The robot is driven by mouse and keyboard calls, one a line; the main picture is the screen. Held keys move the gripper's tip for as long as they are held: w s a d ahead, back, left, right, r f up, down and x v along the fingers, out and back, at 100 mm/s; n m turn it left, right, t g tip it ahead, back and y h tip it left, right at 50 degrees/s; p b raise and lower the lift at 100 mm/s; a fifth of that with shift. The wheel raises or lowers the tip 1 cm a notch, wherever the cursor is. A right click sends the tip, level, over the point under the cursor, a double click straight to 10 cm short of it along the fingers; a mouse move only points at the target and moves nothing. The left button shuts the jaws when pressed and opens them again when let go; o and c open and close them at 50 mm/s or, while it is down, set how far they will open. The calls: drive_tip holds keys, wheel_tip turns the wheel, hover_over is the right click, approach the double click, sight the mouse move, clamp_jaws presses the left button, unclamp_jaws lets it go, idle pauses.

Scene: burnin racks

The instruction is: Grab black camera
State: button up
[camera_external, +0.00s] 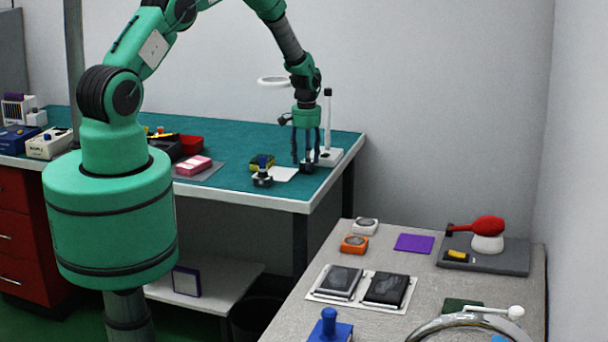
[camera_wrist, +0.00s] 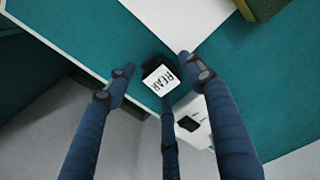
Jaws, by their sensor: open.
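The black camera (camera_wrist: 151,65) is a small dark block with a white label reading "REAR" in the wrist view. It sits near the table's edge, close to the fingertips. In the external view a small black object, apparently the same camera (camera_external: 307,169), stands on the teal table below my gripper. My gripper (camera_external: 306,158) points down, with its dark blue fingers spread. In the wrist view my gripper (camera_wrist: 157,72) has fingertips around the camera's sides, with gaps visible; contact cannot be made out. Part of the camera's body is hidden by its label.
A white stand with a pole (camera_external: 328,118) is close right of my gripper. The teal table's front edge (camera_external: 270,202) is near. A grey table (camera_external: 330,255) stands at right.

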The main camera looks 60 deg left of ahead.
drive_tip(key=shift+c, duration=0.5)
clamp_jaws()
wheel_tip(320, 180, up, 10)
drive_tip(key=b, duration=0.1)
idle(0.8)
